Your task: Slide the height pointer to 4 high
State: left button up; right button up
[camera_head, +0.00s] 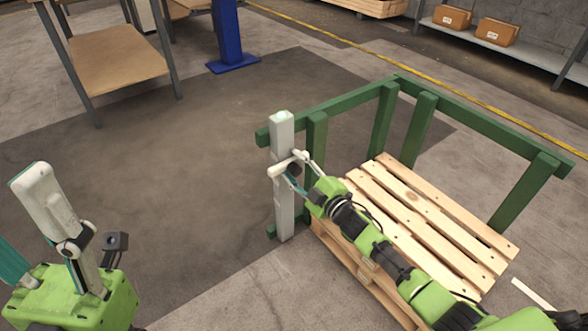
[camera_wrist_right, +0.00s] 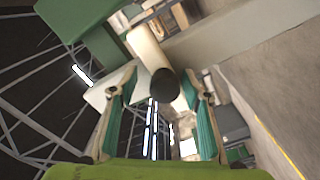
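A grey upright post (camera_head: 283,205) with a pale top stands at the pallet's left corner, beside the green frame. My right gripper (camera_head: 289,164) is at the post's upper half, with its fingers apart. A small dark knob (camera_head: 294,170) shows between them. In the right wrist view, the pale stem and its round black end (camera_wrist_right: 163,87) lie between the open fingers (camera_wrist_right: 158,85); I cannot tell whether either finger touches it. Height marks on the post are not readable. My left gripper, at the lower left, has its fingers apart and empty, partly cut by the frame edge.
A wooden pallet (camera_head: 405,200) lies inside a green frame (camera_head: 480,105) to the right of the post. A table (camera_head: 115,60) and a blue column (camera_head: 229,35) stand at the back left. Cartons sit on a shelf (camera_head: 540,55) at the back right. The floor left of the post is clear.

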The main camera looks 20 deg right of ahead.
jog(key=shift+s+a+r, duration=0.1)
jog(key=shift+s+a, duration=0.05)
jog(key=shift+s, duration=0.25)
jog(key=v, duration=1.1)
jog(key=shift+d, duration=0.25)
jog(key=shift+s, duration=0.15)
